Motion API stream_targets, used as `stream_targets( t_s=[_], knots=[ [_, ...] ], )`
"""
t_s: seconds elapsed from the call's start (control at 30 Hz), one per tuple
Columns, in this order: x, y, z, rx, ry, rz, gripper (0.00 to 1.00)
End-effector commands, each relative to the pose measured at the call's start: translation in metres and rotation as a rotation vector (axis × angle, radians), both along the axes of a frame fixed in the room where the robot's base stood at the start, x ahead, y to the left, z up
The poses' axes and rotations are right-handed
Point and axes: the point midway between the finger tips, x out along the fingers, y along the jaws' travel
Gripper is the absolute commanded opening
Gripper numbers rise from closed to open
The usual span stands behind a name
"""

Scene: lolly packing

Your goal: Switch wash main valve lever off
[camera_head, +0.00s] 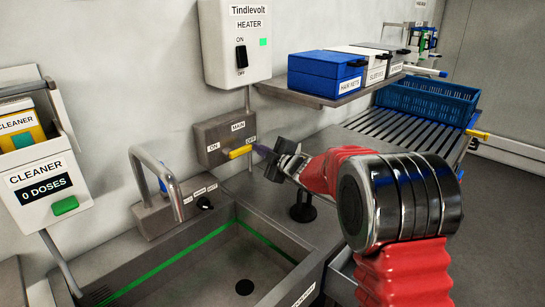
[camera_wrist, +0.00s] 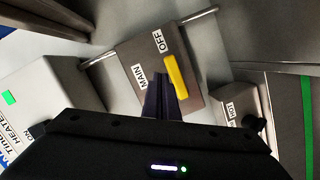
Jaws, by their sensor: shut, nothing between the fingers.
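The wash main valve is a grey box (camera_head: 213,133) on the wall, marked MAIN, with ON at its left and OFF at its right. Its yellow lever (camera_head: 241,151) lies on the right part of the box, close to the OFF mark. In the wrist view the lever (camera_wrist: 175,75) has one end near the OFF label. My gripper (camera_head: 261,150) is shut and empty, its fingertips close to the lever's right end. In the wrist view the fingertips (camera_wrist: 162,80) are beside the lever; I cannot tell whether they touch. The ON mark is hidden there.
A heater box (camera_head: 222,65) hangs above the valve. A curved tap (camera_head: 155,165) and a sink (camera_head: 180,268) are below left. A shelf (camera_head: 300,97) with labelled boxes and a blue crate (camera_head: 440,92) are at the right. A cleaner dispenser (camera_head: 30,155) is at the left.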

Motion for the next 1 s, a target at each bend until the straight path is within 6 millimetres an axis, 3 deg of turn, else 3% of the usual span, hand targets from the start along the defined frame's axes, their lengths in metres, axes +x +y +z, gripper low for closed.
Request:
stream_targets(
  t_s=[0.5, 1.0],
  knots=[
    [-0.061, -0.039, 0.01, 0.0, -0.002, 0.0, 0.0],
    [-0.069, -0.044, 0.011, 0.0, -0.002, 0.001, 0.0]
  ],
)
